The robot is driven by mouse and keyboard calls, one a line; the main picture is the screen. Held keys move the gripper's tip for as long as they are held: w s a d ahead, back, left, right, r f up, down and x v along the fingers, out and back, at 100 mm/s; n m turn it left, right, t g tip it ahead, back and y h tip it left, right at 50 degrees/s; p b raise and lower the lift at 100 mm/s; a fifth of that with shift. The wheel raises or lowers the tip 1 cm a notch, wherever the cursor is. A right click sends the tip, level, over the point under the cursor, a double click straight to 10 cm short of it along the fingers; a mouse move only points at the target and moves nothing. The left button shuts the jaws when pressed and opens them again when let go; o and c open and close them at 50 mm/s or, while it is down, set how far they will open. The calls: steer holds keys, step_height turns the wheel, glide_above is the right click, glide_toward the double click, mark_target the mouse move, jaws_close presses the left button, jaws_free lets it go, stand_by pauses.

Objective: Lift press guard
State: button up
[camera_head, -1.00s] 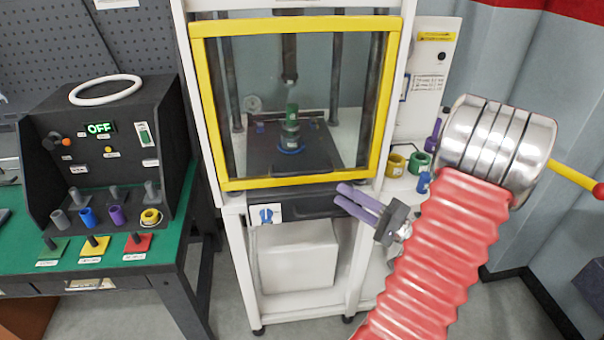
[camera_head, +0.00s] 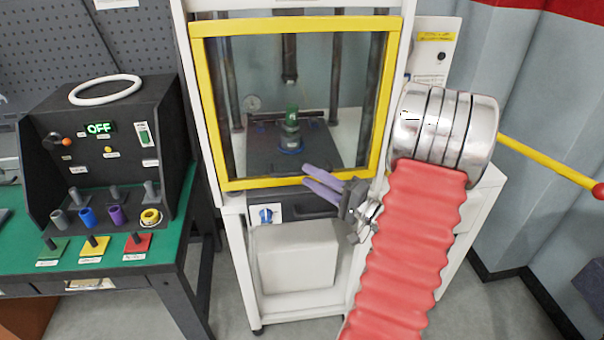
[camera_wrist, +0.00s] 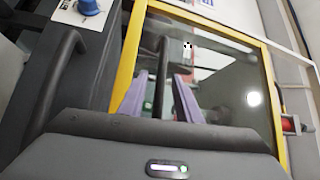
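The press guard (camera_head: 290,184) is a clear panel in a yellow frame on the front of the white press, and it is down over the press opening. A green and grey part (camera_head: 292,130) stands behind it on the dark press plate. My gripper (camera_head: 323,183) is at the guard's bottom bar, right of its middle, with two purple fingers pointing left. In the wrist view the guard's yellow frame (camera_wrist: 128,62) rises beside my fingers (camera_wrist: 165,98), which stand apart with a gap between them. A dark bar shows between them; I cannot tell if they touch it.
A black control box (camera_head: 105,150) reading OFF stands on the green bench at left, with several coloured rings and pads. A blue knob (camera_head: 266,215) sits below the guard. A yellow lever (camera_head: 550,160) with a red ball sticks out at right.

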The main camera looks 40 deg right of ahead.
mark_target(303, 173)
steer(key=shift+x, duration=1.75)
steer(key=shift+c, duration=0.2)
jaws_close()
